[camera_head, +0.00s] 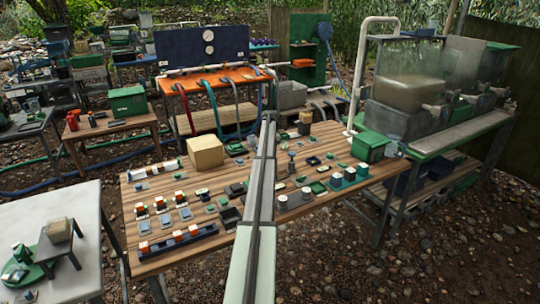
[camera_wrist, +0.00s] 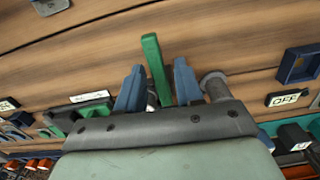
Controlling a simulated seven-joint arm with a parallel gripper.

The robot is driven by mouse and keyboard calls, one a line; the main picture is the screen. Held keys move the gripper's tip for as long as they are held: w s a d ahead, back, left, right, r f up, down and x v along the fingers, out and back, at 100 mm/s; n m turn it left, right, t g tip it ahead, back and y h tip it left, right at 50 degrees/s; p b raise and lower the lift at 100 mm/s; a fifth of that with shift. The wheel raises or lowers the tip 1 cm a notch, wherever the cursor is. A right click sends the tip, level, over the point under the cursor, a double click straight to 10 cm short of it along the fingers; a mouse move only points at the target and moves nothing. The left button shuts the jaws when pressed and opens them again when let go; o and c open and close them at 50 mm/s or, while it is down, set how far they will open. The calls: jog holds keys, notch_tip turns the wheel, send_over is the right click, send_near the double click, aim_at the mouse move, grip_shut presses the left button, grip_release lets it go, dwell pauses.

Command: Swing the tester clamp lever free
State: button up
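In the wrist view a green lever (camera_wrist: 154,62), which I take for the tester clamp lever, stands up between the two blue-grey fingers of my gripper (camera_wrist: 159,72). Its tip reaches past the fingertips. A narrow gap shows on each side of the lever, wider on the right, so the fingers look open around it. Its lower end is hidden by the gripper body. In the head view my arm crosses the wooden bench (camera_head: 150,202), and I cannot make out the gripper or lever there.
A grey round-headed post (camera_wrist: 215,82) stands close to the right finger. A dark blue frame (camera_wrist: 300,63) and an "OFF" label (camera_wrist: 287,98) lie farther right. A green piece (camera_wrist: 88,108) is at left. The bench is crowded, with a tan block (camera_head: 205,152) and a green bin (camera_head: 370,147).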

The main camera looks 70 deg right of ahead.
jog(key=shift+r, duration=3.5)
